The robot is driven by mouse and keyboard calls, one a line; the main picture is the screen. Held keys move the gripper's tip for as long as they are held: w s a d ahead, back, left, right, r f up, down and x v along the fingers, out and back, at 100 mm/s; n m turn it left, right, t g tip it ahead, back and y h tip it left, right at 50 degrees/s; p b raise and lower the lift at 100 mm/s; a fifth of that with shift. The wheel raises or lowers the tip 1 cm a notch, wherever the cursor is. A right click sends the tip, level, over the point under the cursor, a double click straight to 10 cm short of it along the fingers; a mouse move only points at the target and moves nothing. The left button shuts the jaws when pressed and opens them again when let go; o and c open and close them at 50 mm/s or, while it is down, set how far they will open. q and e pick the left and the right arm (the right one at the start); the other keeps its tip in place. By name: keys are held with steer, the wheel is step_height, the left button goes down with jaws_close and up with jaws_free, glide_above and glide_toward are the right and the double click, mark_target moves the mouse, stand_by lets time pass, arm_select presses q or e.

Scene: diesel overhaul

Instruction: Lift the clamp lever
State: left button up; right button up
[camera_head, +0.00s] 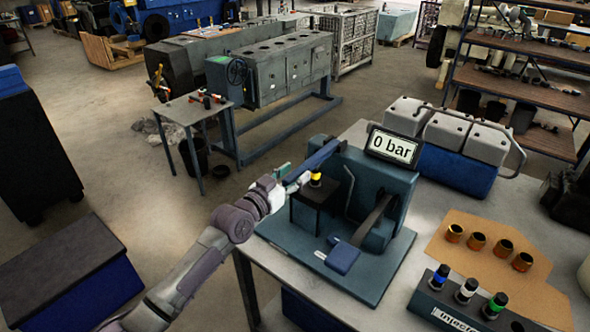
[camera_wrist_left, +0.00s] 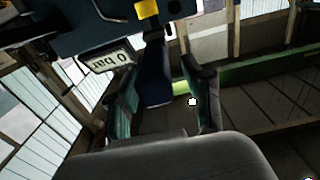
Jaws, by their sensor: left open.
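The test stand (camera_head: 390,190) stands on the bench with a "0 bar" display (camera_head: 393,147). The clamp lever (camera_head: 322,154) appears as a blue bar slanting over a yellow-banded injector (camera_head: 316,178). My left gripper (camera_head: 286,173) is at the lever's left end. In the left wrist view, my left gripper (camera_wrist_left: 165,102) is open, with the dark blue lever (camera_wrist_left: 153,70) showing between its fingers; contact cannot be told. The yellow band (camera_wrist_left: 147,8) shows at the top there. My right gripper is not in view.
A second blue handle (camera_head: 343,257) lies low at the stand's front. A brown mat (camera_head: 455,262) with several brass rings and a rack (camera_head: 470,305) of colour-banded injectors are at right. A grey-topped engine part (camera_head: 450,140) stands behind.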

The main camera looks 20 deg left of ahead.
arm_select(q)
steer(key=shift+w+d, duration=0.2)
steer(key=shift+w, duration=0.2)
steer(key=shift+c, duration=0.3)
jaws_close()
